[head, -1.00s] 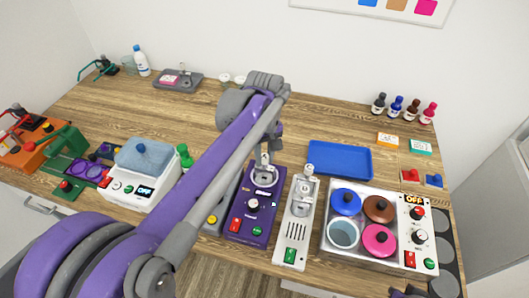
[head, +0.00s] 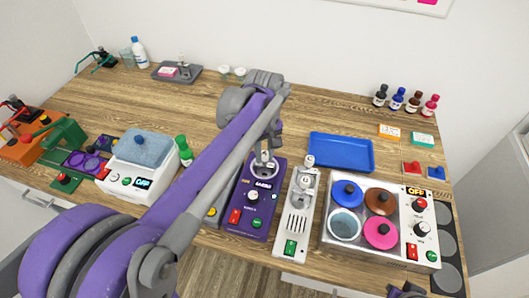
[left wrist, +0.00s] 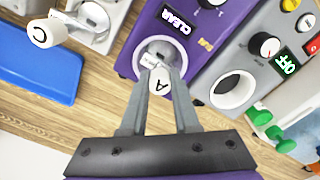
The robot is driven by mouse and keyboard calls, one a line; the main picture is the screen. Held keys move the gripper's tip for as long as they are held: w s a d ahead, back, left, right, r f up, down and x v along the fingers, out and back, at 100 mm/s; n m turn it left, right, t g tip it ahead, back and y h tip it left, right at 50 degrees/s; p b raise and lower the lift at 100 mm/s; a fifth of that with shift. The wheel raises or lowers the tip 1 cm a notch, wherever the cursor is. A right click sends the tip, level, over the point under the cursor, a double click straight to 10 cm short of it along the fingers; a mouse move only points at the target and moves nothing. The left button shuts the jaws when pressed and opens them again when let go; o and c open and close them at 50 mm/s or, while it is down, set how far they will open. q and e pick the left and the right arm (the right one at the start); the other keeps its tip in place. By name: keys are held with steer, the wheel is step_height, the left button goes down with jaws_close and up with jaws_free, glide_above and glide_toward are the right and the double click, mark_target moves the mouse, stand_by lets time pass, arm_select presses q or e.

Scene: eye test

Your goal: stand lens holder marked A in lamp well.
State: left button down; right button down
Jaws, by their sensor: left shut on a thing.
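My left gripper (left wrist: 160,76) is shut on the lens holder marked A (left wrist: 159,82), whose white lettered end shows between the fingertips. In the left wrist view it is at the chrome-ringed round well (left wrist: 153,50) of the purple box (left wrist: 185,85), whose display reads CLEAR. I cannot tell how far the holder is in the well. In the head view my left gripper (head: 266,146) is over the same purple box (head: 250,212), and my arm hides much around it.
A grey box with an empty round well (left wrist: 233,91) and an OFF display stands beside the purple one. A white device (head: 296,222) with a piece marked C (left wrist: 47,32) is on the other side. A blue tray (head: 341,153) lies behind.

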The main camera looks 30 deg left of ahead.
arm_select(q)
steer(key=shift+f, duration=0.3)
arm_select(e)
steer(key=shift+f, duration=0.2)
arm_select(q)
steer(key=c, duration=0.6)
jaws_free()
steer(key=shift+o, duration=0.3)
steer(key=shift+o, duration=1.4)
steer(key=shift+r+p, duration=1.5)
steer(key=shift+r, duration=1.55)
arm_select(e)
steer(key=shift+w+r, duration=0.3)
steer(key=shift+r, duration=0.45)
steer(key=shift+w+r, duration=0.25)
steer(key=shift+r, duration=0.55)
steer(key=shift+w+r, duration=0.3)
steer(key=shift+r, duration=0.45)
steer(key=shift+s, duration=0.1)
arm_select(q)
steer(key=shift+f, duration=0.1)
arm_select(e)
steer(key=shift+f, duration=0.1)
